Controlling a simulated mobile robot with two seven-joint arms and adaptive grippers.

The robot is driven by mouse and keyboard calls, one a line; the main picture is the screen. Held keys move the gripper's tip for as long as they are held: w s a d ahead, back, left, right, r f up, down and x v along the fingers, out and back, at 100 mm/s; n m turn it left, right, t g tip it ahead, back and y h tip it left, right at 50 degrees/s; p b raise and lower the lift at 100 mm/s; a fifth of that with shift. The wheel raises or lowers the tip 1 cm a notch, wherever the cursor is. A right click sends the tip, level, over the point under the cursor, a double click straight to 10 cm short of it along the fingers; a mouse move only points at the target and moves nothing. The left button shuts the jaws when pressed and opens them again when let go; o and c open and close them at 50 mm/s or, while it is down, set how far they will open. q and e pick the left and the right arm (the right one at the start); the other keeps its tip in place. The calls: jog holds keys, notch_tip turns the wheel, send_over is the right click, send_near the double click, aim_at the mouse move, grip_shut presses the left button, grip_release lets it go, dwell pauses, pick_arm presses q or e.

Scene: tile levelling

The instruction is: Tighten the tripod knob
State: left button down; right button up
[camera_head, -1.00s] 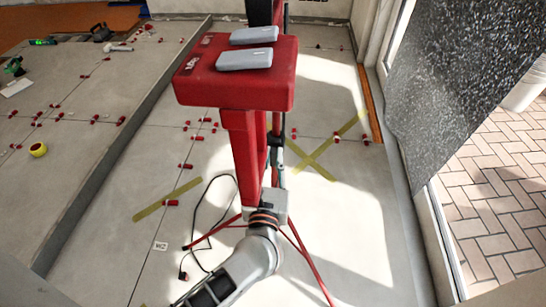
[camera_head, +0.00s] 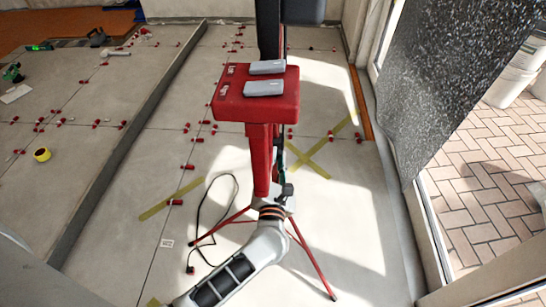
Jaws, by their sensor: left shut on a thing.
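A tripod with thin red legs (camera_head: 312,263) stands on the tiled floor. In front of it and above it shows a red box (camera_head: 240,105) on a red column (camera_head: 260,160), with two grey blocks (camera_head: 264,88) on top. My left arm comes in from the bottom left. My left gripper (camera_head: 284,194) is at the tripod's middle, just right of the column's lower end. It is shut on a small dark part there, which looks like the tripod knob (camera_head: 288,189). The fingertips are small and partly hidden. My right gripper is not in view.
A black cable (camera_head: 205,205) lies on the floor left of the tripod. Several red tile clips (camera_head: 175,202) dot the joints. Yellow tape crosses (camera_head: 310,160) mark the floor. A dark speckled panel (camera_head: 450,80) stands at the right. A yellow tape roll (camera_head: 42,155) lies far left.

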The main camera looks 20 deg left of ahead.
pick_arm(q)
jog(key=shift+w+r+m+p, duration=0.1)
jog(key=shift+r+m+p, duration=0.25)
jog(key=shift+m, duration=0.15)
jog(key=m+p, duration=0.2)
jog(key=m, duration=0.1)
jog(key=shift+d+f+m, duration=0.2)
jog(key=shift+f+m, duration=0.1)
jog(key=m+p, duration=0.1)
jog(key=m, duration=0.1)
jog(key=f+m+p, duration=0.1)
jog(key=m, duration=0.1)
jog(key=shift+d+m, duration=0.1)
jog(key=shift+m, duration=0.3)
jog(key=shift+f+m+p, duration=0.2)
jog(key=shift+m+p, duration=0.2)
jog(key=shift+m, duration=0.5)
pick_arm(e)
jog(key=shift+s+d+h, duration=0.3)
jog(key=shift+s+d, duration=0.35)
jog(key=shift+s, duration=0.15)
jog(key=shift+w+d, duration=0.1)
